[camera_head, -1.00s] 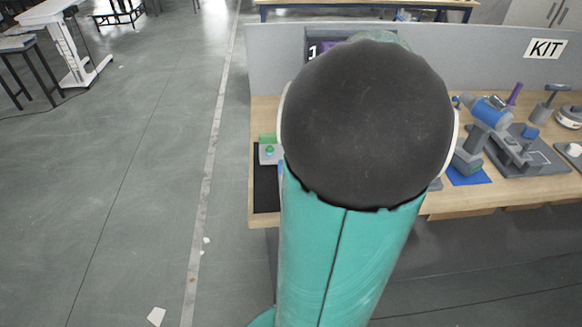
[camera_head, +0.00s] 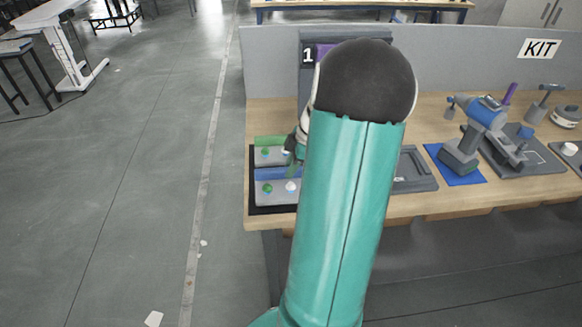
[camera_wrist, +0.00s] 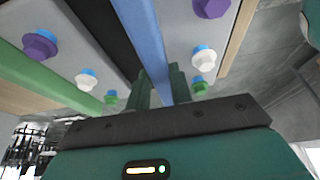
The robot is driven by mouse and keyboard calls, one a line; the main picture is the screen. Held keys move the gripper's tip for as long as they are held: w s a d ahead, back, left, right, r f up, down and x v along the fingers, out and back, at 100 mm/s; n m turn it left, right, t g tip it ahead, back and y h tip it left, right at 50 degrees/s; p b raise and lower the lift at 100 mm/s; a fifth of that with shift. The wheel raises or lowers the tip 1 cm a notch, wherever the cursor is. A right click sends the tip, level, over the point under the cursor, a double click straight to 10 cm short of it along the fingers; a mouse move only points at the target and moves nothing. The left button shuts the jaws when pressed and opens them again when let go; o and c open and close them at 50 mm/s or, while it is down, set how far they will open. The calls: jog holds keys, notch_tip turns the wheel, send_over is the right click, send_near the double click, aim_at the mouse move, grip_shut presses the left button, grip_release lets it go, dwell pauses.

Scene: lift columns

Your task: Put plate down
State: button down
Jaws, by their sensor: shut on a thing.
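The plate with a blue bar (camera_head: 264,194) is at the front left of the workbench, over the black mat (camera_head: 270,210). It is grey with coloured knobs and looks level; I cannot tell whether it touches the mat. My gripper (camera_wrist: 160,85) is shut on its blue bar (camera_wrist: 148,40), one finger on each side. In the wrist view the purple, white and green knobs of this plate (camera_wrist: 180,20) are right of the bar. In the head view my gripper (camera_head: 292,148) is partly visible, and my arm hides the plate's right end.
A similar plate with a green bar (camera_head: 268,142) lies just behind on the mat. A grey tray (camera_head: 415,175) is right of my arm. A blue-and-grey tool model (camera_head: 470,140) stands further right. A grey partition with sign "1" (camera_head: 308,55) rises behind.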

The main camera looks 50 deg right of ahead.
jog(key=shift+f, duration=0.2)
jog(key=c, duration=1.3)
grip_release()
jog(key=shift+f, duration=0.15)
jog(key=shift+o, duration=0.2)
